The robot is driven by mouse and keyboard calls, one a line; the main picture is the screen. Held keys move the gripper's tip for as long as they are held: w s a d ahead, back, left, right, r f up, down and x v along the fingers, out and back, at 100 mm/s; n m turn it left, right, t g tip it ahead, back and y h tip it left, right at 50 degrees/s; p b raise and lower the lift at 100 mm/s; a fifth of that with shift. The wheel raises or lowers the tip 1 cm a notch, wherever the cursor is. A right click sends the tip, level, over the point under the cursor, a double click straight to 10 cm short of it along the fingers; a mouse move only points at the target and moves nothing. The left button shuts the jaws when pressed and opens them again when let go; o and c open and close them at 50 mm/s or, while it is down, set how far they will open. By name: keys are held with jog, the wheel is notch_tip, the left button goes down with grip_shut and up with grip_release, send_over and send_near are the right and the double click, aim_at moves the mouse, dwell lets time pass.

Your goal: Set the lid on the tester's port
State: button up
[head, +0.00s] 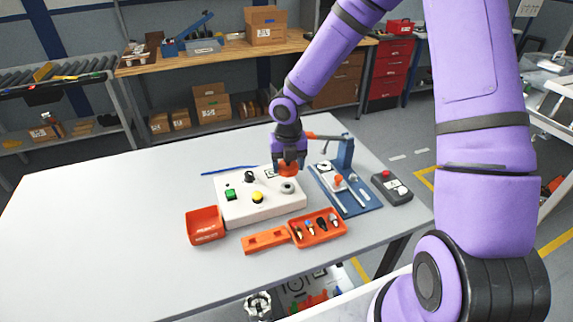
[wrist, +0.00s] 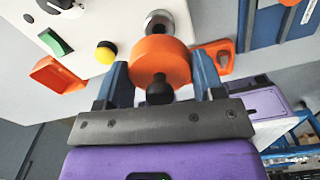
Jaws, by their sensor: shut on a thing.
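My gripper (head: 288,168) is shut on an orange round lid (wrist: 160,60) with a black knob. In the wrist view the lid sits between the two blue fingers, and its knob points toward the palm. The white tester box (head: 232,208) lies on the table with a green switch, a yellow button and black knobs. Its metal ring port (head: 288,187) is near the right end. In the wrist view the port (wrist: 160,22) shows just beyond the lid, partly covered by it. In the head view the lid is just above the port; I cannot tell whether they touch.
An orange bin (head: 205,226) stands at the tester's left front. An orange tray (head: 318,228) with small parts lies in front. A blue fixture (head: 346,190) with a lever and a grey button box (head: 391,187) are to the right. The left of the table is clear.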

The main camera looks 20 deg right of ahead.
aim_at(288, 183)
jog(key=shift+f, duration=0.15)
jog(key=shift+f, duration=2.3)
jog(key=shift+f, duration=1.35)
dwell(2.0)
jog(key=o, duration=1.1)
jog(key=shift+o, duration=0.2)
jog(key=shift+r, duration=0.1)
jog(key=shift+r, duration=3.95)
